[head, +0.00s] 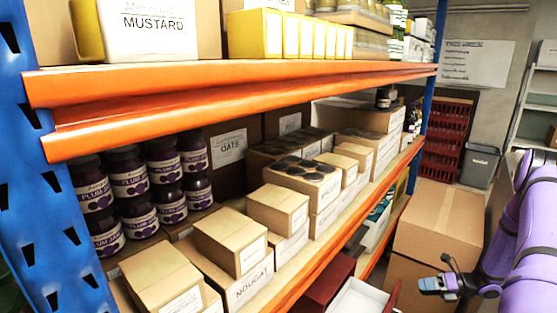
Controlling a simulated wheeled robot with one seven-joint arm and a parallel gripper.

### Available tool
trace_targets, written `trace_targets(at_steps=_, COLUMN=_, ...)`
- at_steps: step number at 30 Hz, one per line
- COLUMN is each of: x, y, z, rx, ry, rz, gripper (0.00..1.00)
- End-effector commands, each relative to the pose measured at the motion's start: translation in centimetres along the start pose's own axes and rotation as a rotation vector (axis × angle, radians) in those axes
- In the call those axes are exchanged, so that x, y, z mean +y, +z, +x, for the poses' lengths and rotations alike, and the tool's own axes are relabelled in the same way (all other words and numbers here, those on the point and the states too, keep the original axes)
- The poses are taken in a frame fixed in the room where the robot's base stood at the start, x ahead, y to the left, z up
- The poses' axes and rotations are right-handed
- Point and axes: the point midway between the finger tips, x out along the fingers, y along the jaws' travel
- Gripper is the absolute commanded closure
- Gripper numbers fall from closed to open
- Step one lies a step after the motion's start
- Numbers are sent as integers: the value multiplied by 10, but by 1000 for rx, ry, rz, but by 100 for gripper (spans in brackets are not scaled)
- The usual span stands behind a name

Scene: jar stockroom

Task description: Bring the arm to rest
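My purple arm (525,240) shows at the right edge, bent, with its lower part running out of the picture. What looks like my gripper (432,285) points left at the lower right, in front of a large cardboard box. It is small in the picture, and I cannot tell whether its fingers are apart or together. I see nothing clearly held in it. It appears to the right of the shelf's front edge; the gap is hard to judge.
An orange-and-blue rack (240,95) fills the left and middle. It carries plum jars (128,180), small cartons (230,240) and mustard boxes (150,28). A large cardboard box (437,218) stands on the right. Red crates (445,135) and a grey bin (481,165) stand behind.

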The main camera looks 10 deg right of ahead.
Motion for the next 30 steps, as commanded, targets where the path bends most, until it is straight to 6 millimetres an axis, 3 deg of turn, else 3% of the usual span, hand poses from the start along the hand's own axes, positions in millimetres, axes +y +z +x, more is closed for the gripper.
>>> trace_targets(at_steps=1, x=19, y=15, z=0, rx=41, ry=-5, rz=-67, gripper=62)
trace_targets(at_steps=6, x=77, y=51, z=4, rx=176, ry=-12, rz=-292, gripper=62)
trace_targets(at_steps=15, x=187, y=94, z=14, rx=405, ry=-4, rz=-695, gripper=62)
trace_targets(at_steps=22, x=271, y=108, z=22, rx=575, ry=18, rz=-1006, gripper=62)
trace_targets(at_steps=30, x=366, y=105, z=28, rx=767, ry=59, rz=-1373, gripper=62)
